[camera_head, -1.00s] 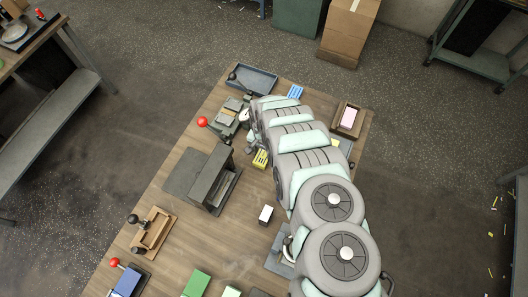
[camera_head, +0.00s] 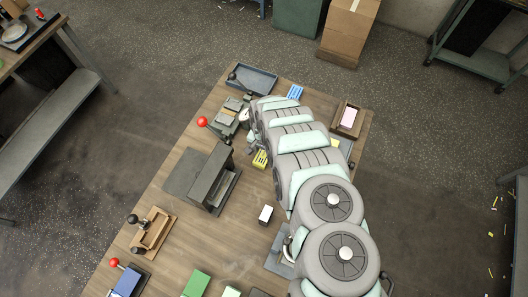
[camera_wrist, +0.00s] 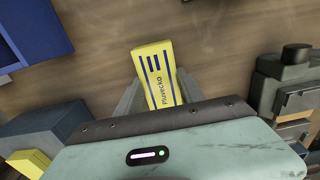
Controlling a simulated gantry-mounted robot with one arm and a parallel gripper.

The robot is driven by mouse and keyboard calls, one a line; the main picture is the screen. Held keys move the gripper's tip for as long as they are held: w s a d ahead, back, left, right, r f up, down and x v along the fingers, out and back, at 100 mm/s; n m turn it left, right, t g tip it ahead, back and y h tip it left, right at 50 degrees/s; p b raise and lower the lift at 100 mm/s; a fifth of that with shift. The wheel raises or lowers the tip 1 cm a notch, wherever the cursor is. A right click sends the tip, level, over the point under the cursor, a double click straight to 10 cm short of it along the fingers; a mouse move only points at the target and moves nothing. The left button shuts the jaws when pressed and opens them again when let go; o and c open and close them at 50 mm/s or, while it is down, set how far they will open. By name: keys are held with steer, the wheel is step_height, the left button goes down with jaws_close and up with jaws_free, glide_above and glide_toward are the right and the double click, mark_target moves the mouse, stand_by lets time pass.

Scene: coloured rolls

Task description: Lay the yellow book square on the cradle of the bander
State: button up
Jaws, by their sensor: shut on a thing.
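The yellow book (camera_wrist: 155,75), with dark blue stripes and lettering, is between the grey fingers of my gripper (camera_wrist: 158,94) in the wrist view. My gripper is shut on it, with the far end of the book sticking out past the fingertips. A yellow striped block (camera_head: 260,158) shows beside my arm in the head view, by the dark arch-shaped device (camera_head: 212,178). A grey device with a red-knobbed lever (camera_head: 228,118) stands farther back. I cannot tell for sure which device is the bander, and its cradle is not clearly visible. My arm hides part of the table.
A white block (camera_head: 266,214) stands nearer. In the wrist view, a dark device (camera_wrist: 290,90) is at the right and a blue object (camera_wrist: 32,30) at the left.

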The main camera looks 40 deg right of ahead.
mark_target(264, 154)
steer(key=shift+r+p, duration=2.1)
steer(key=shift+r, duration=0.9)
